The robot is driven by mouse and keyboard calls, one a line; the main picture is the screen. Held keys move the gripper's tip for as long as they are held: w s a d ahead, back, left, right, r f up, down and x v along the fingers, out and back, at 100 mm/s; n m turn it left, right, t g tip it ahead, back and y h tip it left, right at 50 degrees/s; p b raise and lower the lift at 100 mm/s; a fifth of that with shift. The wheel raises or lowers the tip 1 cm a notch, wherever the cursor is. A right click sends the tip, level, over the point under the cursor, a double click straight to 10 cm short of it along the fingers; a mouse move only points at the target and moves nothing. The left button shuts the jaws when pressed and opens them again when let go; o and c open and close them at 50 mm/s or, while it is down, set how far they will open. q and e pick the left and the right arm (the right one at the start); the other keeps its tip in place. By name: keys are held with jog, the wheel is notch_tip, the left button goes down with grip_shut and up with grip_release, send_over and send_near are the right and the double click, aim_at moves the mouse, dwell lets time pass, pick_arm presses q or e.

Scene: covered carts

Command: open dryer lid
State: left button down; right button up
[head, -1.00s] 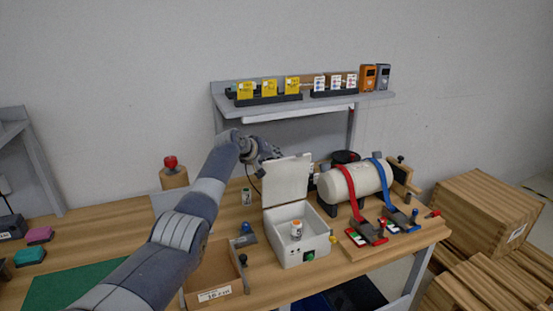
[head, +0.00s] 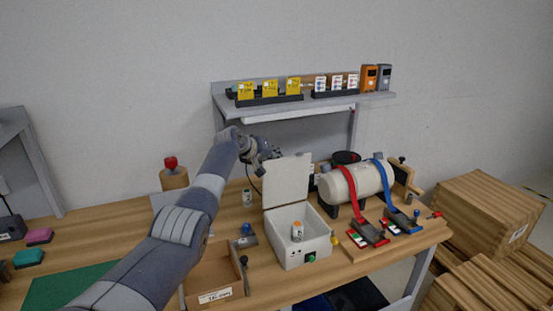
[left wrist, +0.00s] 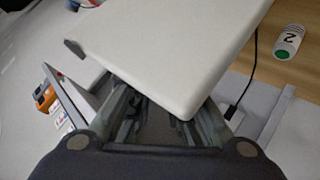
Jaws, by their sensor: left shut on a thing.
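The dryer is a white box (head: 290,258) on the bench, with a green button on its front. Its white lid (head: 287,182) stands raised, roughly upright, at the back of the box. My right gripper is not in view.
A cream cylinder (head: 352,183) with red and blue straps lies right of the dryer. An open wooden tray (head: 215,290) is at the front left. A small bottle (head: 247,197) stands behind the dryer to the left; it also shows in the left wrist view (left wrist: 288,41).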

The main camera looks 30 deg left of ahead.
pick_arm(q)
jog(key=shift+s+a+f, duration=0.15)
jog(key=shift+a+f, duration=0.05)
jog(key=shift+f, duration=0.25)
jog(key=shift+s+a+f, duration=0.15)
jog(key=shift+f, duration=0.25)
jog(key=c, duration=1.7)
grip_release()
jog(key=shift+o, duration=1.1)
jog(key=shift+s+a, duration=0.1)
jog(key=shift+a, duration=0.3)
jog(key=shift+d+r, duration=0.1)
